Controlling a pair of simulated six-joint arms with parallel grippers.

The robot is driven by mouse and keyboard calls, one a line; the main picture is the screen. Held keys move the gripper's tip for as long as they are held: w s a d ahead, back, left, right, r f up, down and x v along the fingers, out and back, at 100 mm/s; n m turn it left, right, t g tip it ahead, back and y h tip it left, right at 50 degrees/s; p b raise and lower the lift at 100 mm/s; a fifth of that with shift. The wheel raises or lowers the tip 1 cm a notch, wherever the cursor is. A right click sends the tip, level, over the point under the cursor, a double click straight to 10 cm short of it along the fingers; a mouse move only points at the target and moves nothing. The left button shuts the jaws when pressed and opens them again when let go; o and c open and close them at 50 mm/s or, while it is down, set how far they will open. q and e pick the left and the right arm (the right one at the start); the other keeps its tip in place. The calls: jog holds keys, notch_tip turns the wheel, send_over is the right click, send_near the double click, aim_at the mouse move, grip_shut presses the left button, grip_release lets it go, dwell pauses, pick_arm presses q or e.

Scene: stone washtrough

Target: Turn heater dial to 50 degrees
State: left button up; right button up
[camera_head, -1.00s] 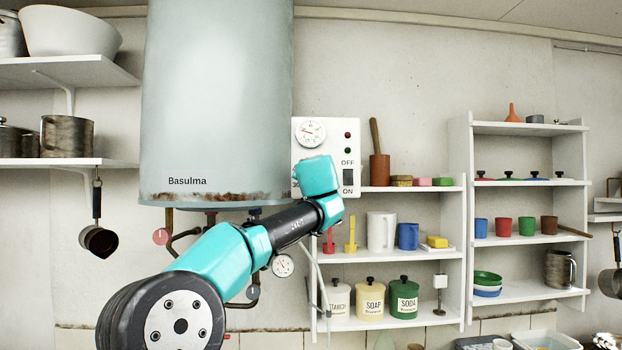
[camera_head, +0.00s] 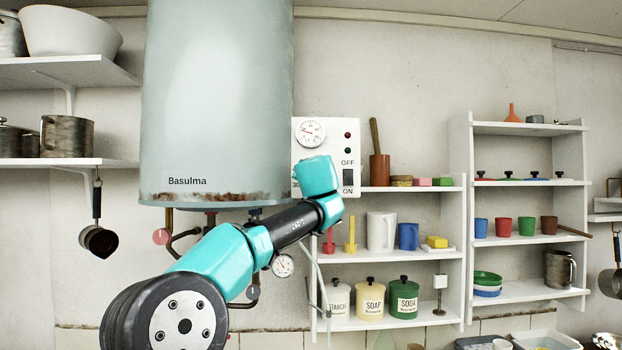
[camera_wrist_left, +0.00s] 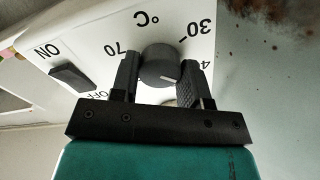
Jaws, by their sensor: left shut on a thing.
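The heater dial (camera_wrist_left: 156,66) is a dark grey round knob with a white pointer line, on the white control panel (camera_head: 325,127). My left gripper (camera_wrist_left: 160,62) is shut on the knob, one finger on each side, in the left wrist view. The scale appears upside down there, with 30, 70 and °C readable. The 40 is partly hidden by the right finger. The pointer slants down and right in that view, but the mark it meets is hidden. In the head view my left arm covers the dial. My right gripper is not in view.
The grey boiler (camera_head: 215,110) hangs left of the panel. The panel carries a round gauge (camera_head: 311,132), red and green lamps and an ON/OFF switch (camera_head: 348,178) close beside my wrist. White shelves (camera_head: 466,200) with cups and tins stand to the right.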

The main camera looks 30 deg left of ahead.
pick_arm(q)
jog(key=shift+m, duration=0.4)
jog(key=m, duration=0.8)
jog(key=shift+m, duration=0.3)
dwell(0.4)
jog(key=o, duration=0.9)
jog(key=shift+o, duration=0.2)
jog(key=v, duration=1.7)
jog(key=shift+d, duration=0.2)
